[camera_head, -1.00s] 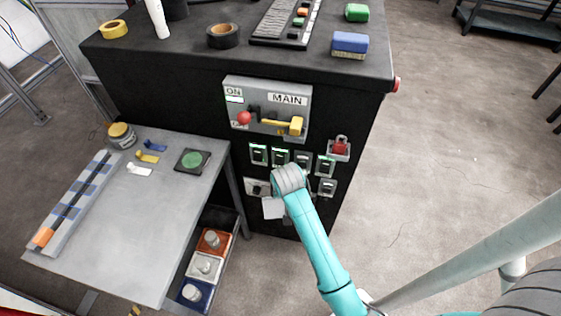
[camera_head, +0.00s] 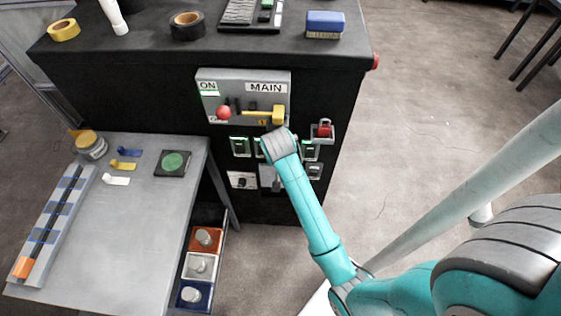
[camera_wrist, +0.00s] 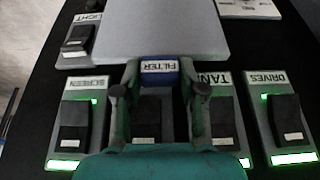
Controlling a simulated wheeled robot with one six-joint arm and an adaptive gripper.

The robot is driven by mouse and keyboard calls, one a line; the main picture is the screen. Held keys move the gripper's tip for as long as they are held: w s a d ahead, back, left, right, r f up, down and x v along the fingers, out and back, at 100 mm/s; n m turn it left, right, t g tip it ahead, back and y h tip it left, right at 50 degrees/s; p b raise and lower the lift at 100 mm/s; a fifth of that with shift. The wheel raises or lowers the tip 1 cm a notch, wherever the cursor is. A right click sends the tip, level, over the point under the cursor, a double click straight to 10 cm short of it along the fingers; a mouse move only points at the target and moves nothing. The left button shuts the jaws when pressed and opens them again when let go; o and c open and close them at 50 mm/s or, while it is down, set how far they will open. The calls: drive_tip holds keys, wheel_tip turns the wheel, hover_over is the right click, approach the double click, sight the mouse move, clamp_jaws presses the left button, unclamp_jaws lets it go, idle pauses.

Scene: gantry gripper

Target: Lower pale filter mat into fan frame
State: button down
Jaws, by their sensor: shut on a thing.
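My gripper (camera_wrist: 150,85) is shut on this tab, one finger on each side. In the head view, the mat (camera_head: 268,178) shows as a small pale patch below my wrist, in front of the black cabinet's switches. Most of it is hidden by my arm there. I cannot clearly make out the fan frame in either view.
The black cabinet (camera_head: 110,85) carries a MAIN panel (camera_head: 243,97) and several lit switches, including DRIVES (camera_wrist: 285,125). A grey table (camera_head: 110,235) stands left, holding a black square with a green disc (camera_head: 172,163). Trays with knobs (camera_head: 201,266) sit lower.

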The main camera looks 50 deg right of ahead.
drive_tip(key=shift+d+f, duration=0.2)
drive_tip(key=shift+f, duration=1.65)
drive_tip(key=shift+s+a+f, duration=0.15)
drive_tip(key=shift+s+f, duration=0.05)
drive_tip(key=shift+f, duration=0.35)
drive_tip(key=shift+s+a+f, duration=0.15)
drive_tip(key=shift+s+f, duration=0.05)
drive_tip(key=shift+f, duration=0.3)
drive_tip(key=shift+s+a+f, duration=0.1)
drive_tip(key=shift+s+a, duration=0.05)
drive_tip(key=shift+s, duration=0.05)
drive_tip(key=shift+w, duration=0.3)
drive_tip(key=shift+w+d+r+t+h, duration=0.3)
drive_tip(key=shift+w+d, duration=0.2)
drive_tip(key=shift+d, duration=0.1)
drive_tip(key=shift+s+a+f, duration=0.15)
drive_tip(key=shift+s+a, duration=0.1)
